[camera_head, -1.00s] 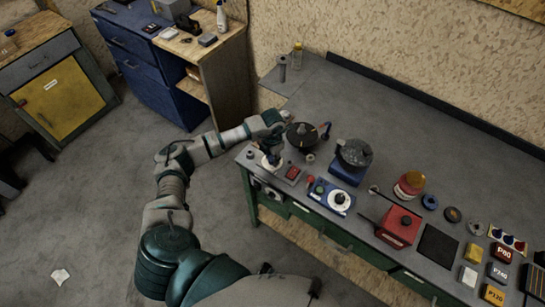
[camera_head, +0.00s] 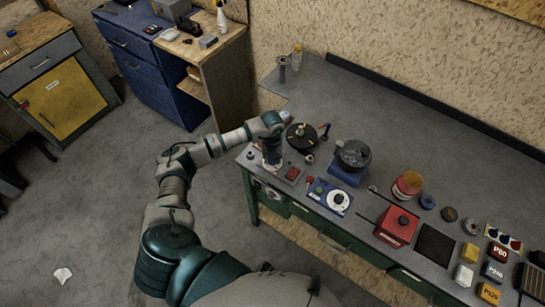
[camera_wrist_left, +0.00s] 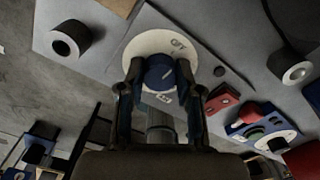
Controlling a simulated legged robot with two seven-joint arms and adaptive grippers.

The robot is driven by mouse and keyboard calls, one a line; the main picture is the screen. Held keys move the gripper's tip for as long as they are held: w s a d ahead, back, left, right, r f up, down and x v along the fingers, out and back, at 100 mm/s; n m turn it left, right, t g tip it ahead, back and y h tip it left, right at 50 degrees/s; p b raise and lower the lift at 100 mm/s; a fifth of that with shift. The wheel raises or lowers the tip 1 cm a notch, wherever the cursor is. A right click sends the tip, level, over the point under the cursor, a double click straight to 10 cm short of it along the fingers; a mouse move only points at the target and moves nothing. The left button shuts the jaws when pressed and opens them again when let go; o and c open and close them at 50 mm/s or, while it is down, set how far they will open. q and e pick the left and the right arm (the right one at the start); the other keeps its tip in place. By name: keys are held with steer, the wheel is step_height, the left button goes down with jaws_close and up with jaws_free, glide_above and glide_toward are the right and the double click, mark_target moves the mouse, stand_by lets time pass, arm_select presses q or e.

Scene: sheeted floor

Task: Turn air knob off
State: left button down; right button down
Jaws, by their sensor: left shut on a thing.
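The air knob is a blue round knob (camera_wrist_left: 160,72) on a white dial plate (camera_wrist_left: 150,42) with dark lettering, seen in the left wrist view. My left gripper (camera_wrist_left: 160,90) has one finger on each side of the knob and is shut on it. In the head view my left gripper (camera_head: 271,160) points down over the white dial (camera_head: 266,166) at the near left corner of the bench, and it hides the knob there. My right gripper is not in view.
Close to the gripper are a red switch box (camera_head: 293,174), a black round disc (camera_head: 301,136) and a blue control box (camera_head: 330,196). A dark pot (camera_head: 353,154) on a blue base and a red box (camera_head: 396,226) stand farther right. The grey bench top (camera_head: 400,120) is clear behind.

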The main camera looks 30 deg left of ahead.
arm_select(q)
steer(key=shift+w+a+r+n, duration=0.15)
steer(key=shift+w+r+n, duration=0.1)
steer(key=shift+n, duration=0.35)
steer(key=c, duration=1.1)
jaws_free()
steer(key=o, duration=0.3)
steer(key=shift+o, duration=0.2)
steer(key=shift+f, duration=0.15)
steer(key=shift+s, duration=0.1)
step_height(320, 180, up, 12)
steer(key=shift+f, duration=0.1)
